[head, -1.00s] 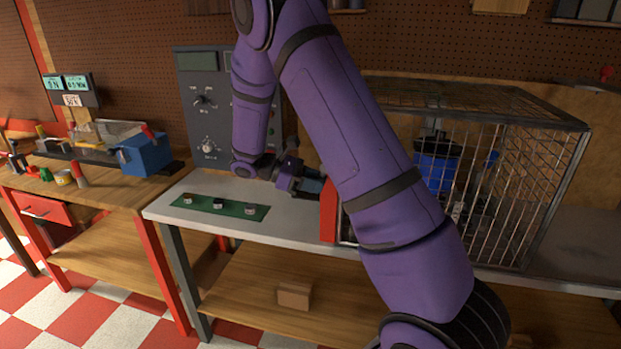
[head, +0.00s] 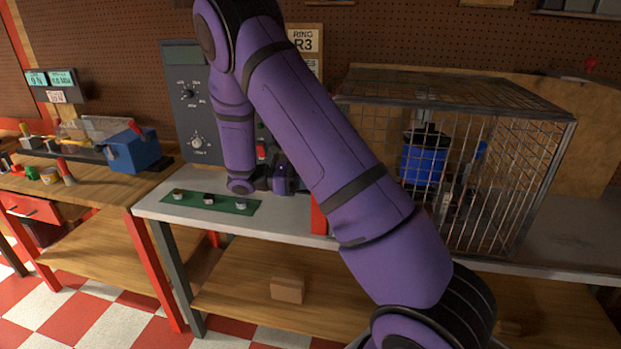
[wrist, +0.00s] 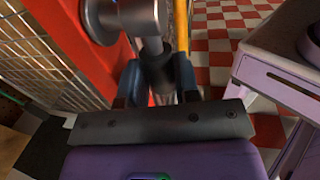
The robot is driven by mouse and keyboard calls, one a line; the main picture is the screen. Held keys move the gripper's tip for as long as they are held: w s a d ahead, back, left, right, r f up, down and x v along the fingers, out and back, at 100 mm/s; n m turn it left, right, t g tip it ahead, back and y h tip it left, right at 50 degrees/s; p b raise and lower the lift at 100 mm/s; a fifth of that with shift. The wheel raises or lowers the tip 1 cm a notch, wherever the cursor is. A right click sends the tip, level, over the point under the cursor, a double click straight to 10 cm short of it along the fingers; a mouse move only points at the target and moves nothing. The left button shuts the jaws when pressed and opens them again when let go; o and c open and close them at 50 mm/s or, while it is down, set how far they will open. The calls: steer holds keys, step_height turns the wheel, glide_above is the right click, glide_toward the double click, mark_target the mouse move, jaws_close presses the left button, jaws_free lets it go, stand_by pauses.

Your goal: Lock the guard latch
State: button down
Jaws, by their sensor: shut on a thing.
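The guard is a wire mesh cage (head: 540,170) on the bench at the right in the head view, with a blue cylindrical unit (head: 424,160) inside. Its red edge (head: 319,218) shows beside my arm, and a red panel (wrist: 85,40) next to mesh shows in the wrist view. A grey metal latch handle (wrist: 150,25) with a dark grip stands out from that panel. My gripper (wrist: 159,80) has its blue-grey fingers shut around the dark grip. In the head view my gripper (head: 283,181) is partly behind my own arm, and the latch is hidden there.
A green strip with several knobs (head: 209,202) lies on the bench left of my gripper. A grey control panel (head: 190,105) stands behind. A yellow bar (wrist: 181,35) runs close by the handle. A cardboard box (head: 287,290) sits on the lower shelf.

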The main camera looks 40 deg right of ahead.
steer(key=c, duration=0.8)
jaws_free()
steer(key=shift+c, duration=0.2)
